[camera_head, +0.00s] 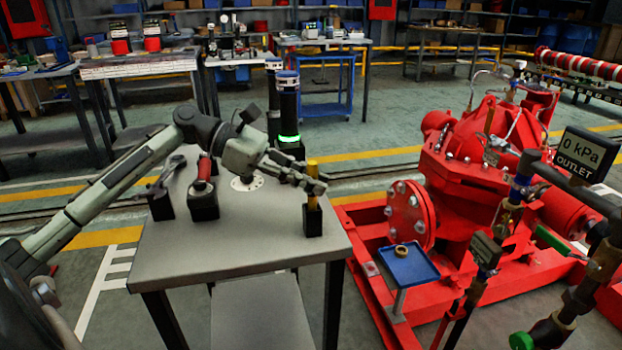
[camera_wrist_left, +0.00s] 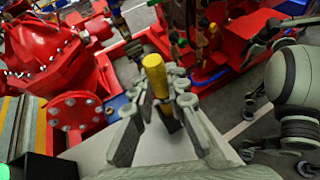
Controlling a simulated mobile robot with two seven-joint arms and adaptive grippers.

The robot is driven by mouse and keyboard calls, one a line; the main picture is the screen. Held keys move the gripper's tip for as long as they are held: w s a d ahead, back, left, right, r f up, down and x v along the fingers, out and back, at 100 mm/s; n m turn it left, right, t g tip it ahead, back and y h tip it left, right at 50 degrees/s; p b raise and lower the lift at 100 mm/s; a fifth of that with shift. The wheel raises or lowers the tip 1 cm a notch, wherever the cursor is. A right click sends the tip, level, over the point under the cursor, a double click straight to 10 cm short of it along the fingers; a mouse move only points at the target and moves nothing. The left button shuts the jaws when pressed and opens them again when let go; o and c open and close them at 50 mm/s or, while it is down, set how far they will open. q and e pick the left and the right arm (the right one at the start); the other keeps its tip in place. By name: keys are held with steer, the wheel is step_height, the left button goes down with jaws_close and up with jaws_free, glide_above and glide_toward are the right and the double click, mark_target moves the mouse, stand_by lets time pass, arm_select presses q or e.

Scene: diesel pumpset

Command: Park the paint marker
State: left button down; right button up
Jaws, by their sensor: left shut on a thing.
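The paint marker (camera_head: 312,183) is a yellow upright stick standing at the right front of the grey table. Its lower end is at a black block holder (camera_head: 312,220); whether it is fully seated I cannot tell. My left gripper (camera_head: 318,182) is shut on the marker, with fingers around its upper part. In the left wrist view the yellow marker (camera_wrist_left: 155,75) stands between the fingertips, and the dark holder shows partly below it. My right arm is out of the head view; grey-white links of mine show at the right of the wrist view, their gripper unclear.
On the grey table (camera_head: 230,255), a red-handled tool (camera_head: 203,180) and a grey wrench-like tool (camera_head: 163,180) stand in black holders at the left. The red pumpset (camera_head: 480,170) is close on the right, with a blue tray (camera_head: 408,265) holding a ring. The table's front is clear.

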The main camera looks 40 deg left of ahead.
arm_select(q)
steer(key=shift+f, duration=1)
steer(key=c, duration=1.4)
jaws_free()
steer(key=shift+c, duration=0.2)
steer(key=v, duration=1.2)
steer(key=shift+f, duration=0.1)
